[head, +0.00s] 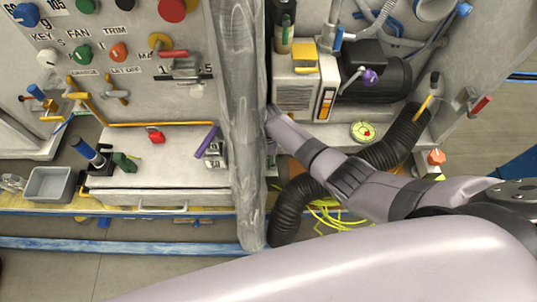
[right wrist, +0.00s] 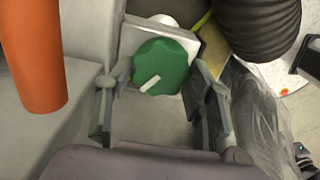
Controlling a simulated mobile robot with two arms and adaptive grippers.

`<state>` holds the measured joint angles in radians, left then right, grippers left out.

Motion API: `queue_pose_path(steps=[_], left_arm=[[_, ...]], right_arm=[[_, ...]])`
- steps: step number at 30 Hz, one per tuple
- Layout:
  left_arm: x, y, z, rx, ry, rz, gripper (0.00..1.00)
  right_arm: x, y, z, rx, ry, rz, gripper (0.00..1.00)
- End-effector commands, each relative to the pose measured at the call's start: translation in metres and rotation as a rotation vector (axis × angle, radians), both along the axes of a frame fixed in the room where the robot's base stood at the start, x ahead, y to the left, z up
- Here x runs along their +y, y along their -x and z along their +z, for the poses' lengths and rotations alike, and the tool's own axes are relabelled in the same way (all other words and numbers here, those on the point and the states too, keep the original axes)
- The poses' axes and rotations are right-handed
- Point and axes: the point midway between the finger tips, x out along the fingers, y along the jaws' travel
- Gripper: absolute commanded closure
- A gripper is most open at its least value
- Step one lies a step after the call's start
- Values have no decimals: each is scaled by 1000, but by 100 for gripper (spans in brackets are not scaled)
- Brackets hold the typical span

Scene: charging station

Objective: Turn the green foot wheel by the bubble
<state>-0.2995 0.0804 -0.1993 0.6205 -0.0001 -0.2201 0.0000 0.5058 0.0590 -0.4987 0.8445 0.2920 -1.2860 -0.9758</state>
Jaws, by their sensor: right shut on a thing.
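The green foot wheel (right wrist: 160,66) is a ribbed knob with a white line across its face. It sits in front of a pale block in the right wrist view. My right gripper (right wrist: 157,74) has a finger on each side of it and is shut on it. In the head view my right gripper (head: 273,122) reaches in beside the wrapped post, and its tips and the wheel are hidden. The bubble (head: 363,132), a round yellow-green dial with red marks, lies to the right of my gripper. My left gripper is not in view.
A wrapped grey post (head: 240,120) stands close to the left of my gripper. A black corrugated hose (head: 290,208) runs under my arm. An orange cylinder (right wrist: 32,50) is close on the left in the wrist view. Yellow cables (head: 335,212) lie below my arm.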

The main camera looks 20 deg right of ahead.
Motion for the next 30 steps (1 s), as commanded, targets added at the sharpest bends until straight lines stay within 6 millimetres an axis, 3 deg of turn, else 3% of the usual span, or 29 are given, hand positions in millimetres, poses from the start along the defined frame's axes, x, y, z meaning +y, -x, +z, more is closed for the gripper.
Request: queue_pose_path(steps=[30], left_arm=[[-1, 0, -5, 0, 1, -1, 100]], right_arm=[[1, 5, -2, 3, -3, 916, 79]])
